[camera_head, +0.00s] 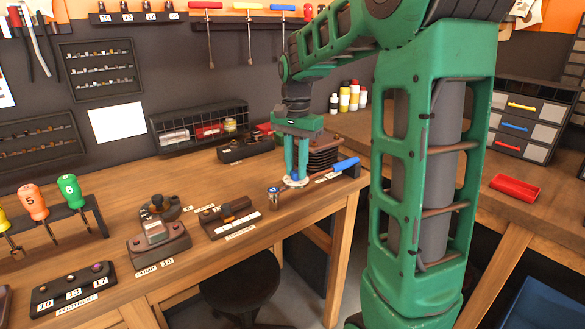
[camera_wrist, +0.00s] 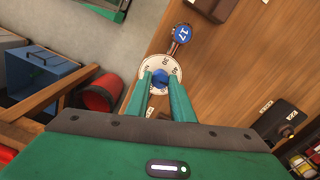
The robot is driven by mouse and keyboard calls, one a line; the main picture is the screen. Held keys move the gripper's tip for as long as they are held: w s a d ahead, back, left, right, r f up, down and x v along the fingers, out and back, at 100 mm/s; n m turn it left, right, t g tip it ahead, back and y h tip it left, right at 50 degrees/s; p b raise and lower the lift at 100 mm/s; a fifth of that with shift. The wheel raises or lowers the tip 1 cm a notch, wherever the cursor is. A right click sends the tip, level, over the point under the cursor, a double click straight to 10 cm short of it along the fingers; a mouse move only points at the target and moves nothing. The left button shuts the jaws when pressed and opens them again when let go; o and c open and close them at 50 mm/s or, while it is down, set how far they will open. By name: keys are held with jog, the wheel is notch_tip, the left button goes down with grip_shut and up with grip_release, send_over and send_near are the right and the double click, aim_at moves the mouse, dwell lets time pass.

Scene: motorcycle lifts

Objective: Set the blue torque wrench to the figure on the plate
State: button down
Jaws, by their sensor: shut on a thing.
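The blue torque wrench lies near the bench's right front edge, its blue handle (camera_head: 346,164) pointing right. Its round white dial (camera_wrist: 147,66) has figures around the rim that I cannot read surely. A blue disc (camera_wrist: 182,34) marked 17 sits at the wrench's head end. My gripper (camera_head: 296,181) points down over the dial; in the wrist view its fingers (camera_wrist: 160,82) are shut on the small blue knob (camera_wrist: 160,75) at the dial's centre. A label plate (camera_head: 153,268) in front of a grey device seems to end in 10; its word is unclear.
The grey device (camera_head: 160,243) and a dark block with white tags (camera_head: 230,217) stand left of the wrench. A dark tray (camera_head: 245,146) and a stacked dark part (camera_head: 324,152) stand behind it. Screwdrivers (camera_head: 70,190) stand farther left.

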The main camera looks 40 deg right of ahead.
aim_at(295, 171)
dwell(0.3)
jog(key=c, duration=1.5)
grip_release()
jog(key=shift+c, duration=0.2)
jog(key=shift+r, duration=0.15)
notch_tip(295, 171, up, 10)
jog(key=shift+w+r, duration=0.15)
jog(key=shift+r, duration=0.1)
jog(key=s+a+f+n, duration=0.1)
jog(key=s+f+n, duration=0.1)
jog(key=s+f, duration=0.3)
jog(key=s+f+n, duration=0.3)
jog(key=s+f, duration=0.3)
jog(key=s, duration=0.7)
jog(key=s+a+f+n, duration=0.1)
jog(key=s+f+n, duration=0.1)
jog(key=s+f, duration=0.4)
jog(key=s, duration=0.4)
jog(key=shift+a+f, duration=0.15)
jog(key=shift+a, duration=0.2)
